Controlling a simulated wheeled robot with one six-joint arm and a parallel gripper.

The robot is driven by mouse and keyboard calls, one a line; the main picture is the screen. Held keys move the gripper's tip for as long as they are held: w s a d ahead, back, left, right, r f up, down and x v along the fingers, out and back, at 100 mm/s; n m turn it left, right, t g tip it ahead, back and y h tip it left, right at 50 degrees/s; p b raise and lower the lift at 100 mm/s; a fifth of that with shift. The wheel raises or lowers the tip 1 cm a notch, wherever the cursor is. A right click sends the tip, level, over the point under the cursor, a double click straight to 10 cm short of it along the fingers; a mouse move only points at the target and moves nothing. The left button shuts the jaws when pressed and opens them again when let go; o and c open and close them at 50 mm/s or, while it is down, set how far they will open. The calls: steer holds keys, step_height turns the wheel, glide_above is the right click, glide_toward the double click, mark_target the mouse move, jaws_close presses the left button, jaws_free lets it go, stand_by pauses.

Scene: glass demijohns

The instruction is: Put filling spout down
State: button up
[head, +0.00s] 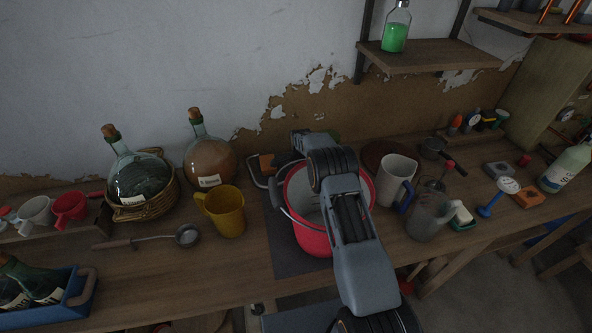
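My arm reaches up from the bottom over a red bucket (313,238), which stands on a dark mat (290,262). The wrist end of my arm (302,140) is beyond the bucket's far rim. The fingers of my gripper cannot be made out, so its hold is unclear. Just left of the wrist is an orange and dark object with a grey loop (262,170). I cannot tell what it is or whether my gripper touches it. I cannot pick out the filling spout with certainty; it may be hidden by my arm.
A shelf (430,56) hangs above.

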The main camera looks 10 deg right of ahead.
steer(key=shift+f, duration=0.25)
steer(key=shift+c, duration=0.3)
jaws_close()
steer(key=shift+r, duration=0.1)
